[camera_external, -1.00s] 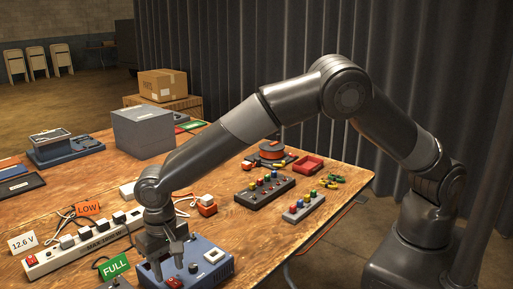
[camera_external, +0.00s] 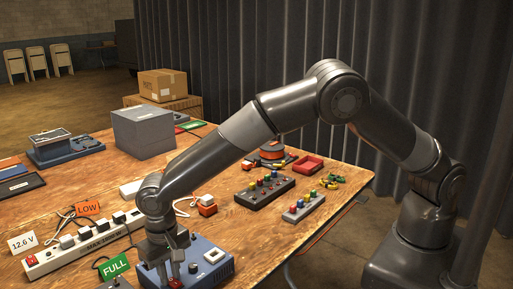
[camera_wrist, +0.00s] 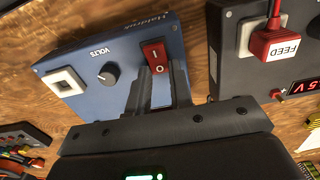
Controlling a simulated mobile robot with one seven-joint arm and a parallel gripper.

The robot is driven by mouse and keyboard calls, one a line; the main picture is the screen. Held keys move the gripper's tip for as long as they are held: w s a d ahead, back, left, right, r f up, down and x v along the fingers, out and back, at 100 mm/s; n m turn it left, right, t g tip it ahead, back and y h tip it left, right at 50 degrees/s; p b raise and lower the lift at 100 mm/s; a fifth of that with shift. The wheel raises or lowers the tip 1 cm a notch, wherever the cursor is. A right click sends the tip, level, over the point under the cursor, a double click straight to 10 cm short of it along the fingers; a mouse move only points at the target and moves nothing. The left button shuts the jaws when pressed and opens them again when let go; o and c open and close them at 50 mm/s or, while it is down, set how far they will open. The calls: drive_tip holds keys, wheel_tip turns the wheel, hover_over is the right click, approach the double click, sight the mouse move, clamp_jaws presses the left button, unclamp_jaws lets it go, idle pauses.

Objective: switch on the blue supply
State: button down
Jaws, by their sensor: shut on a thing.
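The blue supply (camera_external: 208,272) stands at the table's front edge, and it also shows in the wrist view (camera_wrist: 90,82). Its face carries a dark VOLTS knob (camera_wrist: 108,74), a white socket (camera_wrist: 64,82) and a red rocker switch (camera_wrist: 154,54) marked I and O. My gripper (camera_wrist: 160,72) points down at the switch, with its fingertips close together at the rocker's sides and shut on it. In the external view my gripper (camera_external: 170,281) is low over the supply and partly hides the switch. I cannot tell which way the rocker is pressed.
A dark box with a red FEED plug (camera_wrist: 275,45) and a lit red display stands to the right in the wrist view. A power strip (camera_external: 85,248), a LOW tag (camera_external: 88,208) and a FULL tag (camera_external: 114,267) lie left of my gripper.

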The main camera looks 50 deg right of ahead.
drive_tip(key=shift+s+t, duration=0.3)
drive_tip(key=shift+t, duration=0.4)
drive_tip(key=shift+s+t, duration=0.15)
drive_tip(key=shift+t, duration=0.65)
drive_tip(key=c, duration=1.3)
unclamp_jaws()
drive_tip(key=shift+r, duration=0.1)
drive_tip(key=v, duration=1)
drive_tip(key=shift+s+r, duration=0.1)
drive_tip(key=shift+r, duration=0.25)
